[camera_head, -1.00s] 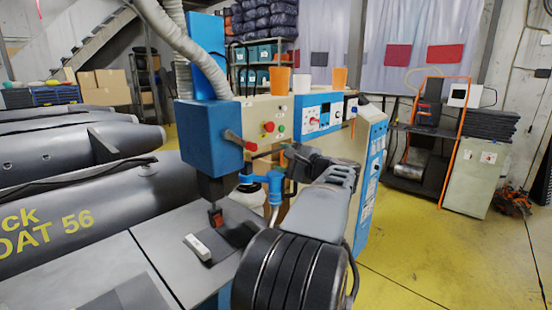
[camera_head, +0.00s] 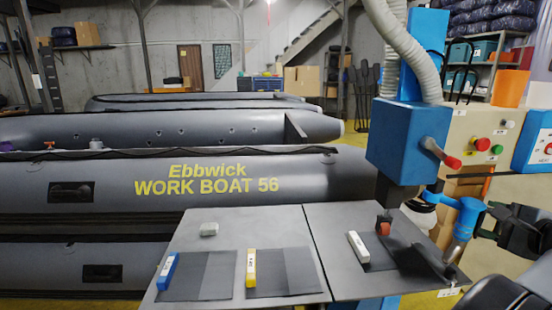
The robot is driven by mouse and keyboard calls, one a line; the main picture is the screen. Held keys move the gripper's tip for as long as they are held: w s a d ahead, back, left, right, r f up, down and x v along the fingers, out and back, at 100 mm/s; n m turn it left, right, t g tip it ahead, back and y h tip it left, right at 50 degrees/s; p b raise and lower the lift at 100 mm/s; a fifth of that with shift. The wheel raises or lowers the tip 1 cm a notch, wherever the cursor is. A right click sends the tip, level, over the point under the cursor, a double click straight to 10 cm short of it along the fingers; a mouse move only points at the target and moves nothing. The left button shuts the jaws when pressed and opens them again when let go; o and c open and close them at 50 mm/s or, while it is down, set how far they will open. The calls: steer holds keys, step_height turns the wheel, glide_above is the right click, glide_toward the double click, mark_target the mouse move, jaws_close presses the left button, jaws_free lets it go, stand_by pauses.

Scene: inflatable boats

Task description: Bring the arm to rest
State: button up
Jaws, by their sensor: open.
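My gripper (camera_head: 488,222) is dark and partly cut off at the right edge of the view. Its jaws point left and are open, and I see nothing held in them. They are close in the picture to the blue fitting (camera_head: 465,222) of the blue machine (camera_head: 405,145); I cannot tell whether they touch it. Part of my arm shows as a dark rounded shape in the lower right corner.
The grey worktable (camera_head: 300,222) carries dark fabric patches (camera_head: 209,278), a blue block (camera_head: 167,270), a yellow block (camera_head: 250,268) and white blocks (camera_head: 358,246). The grey inflatable boat (camera_head: 90,190) lies behind it. An orange cup (camera_head: 510,88) stands on the cabinet at right.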

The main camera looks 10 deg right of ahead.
steer(key=w+a+f+n+g+y+p, duration=0.1)
steer(key=w+a+f+n+g+y, duration=0.1)
steer(key=a+f+n+g, duration=0.5)
steer(key=w+a+f+n+g+y+p, duration=0.1)
steer(key=a+f+n, duration=0.1)
steer(key=a+f, duration=0.65)
steer(key=s+a+r+n+g+p, duration=0.1)
steer(key=a+n, duration=0.6)
steer(key=a, duration=0.5)
steer(key=s+a+r+n+g+p, duration=0.1)
steer(key=a+n+g, duration=0.1)
steer(key=a+n, duration=0.5)
steer(key=a, duration=0.6)
steer(key=shift+s+a+p, duration=0.15)
steer(key=shift+p, duration=0.25)
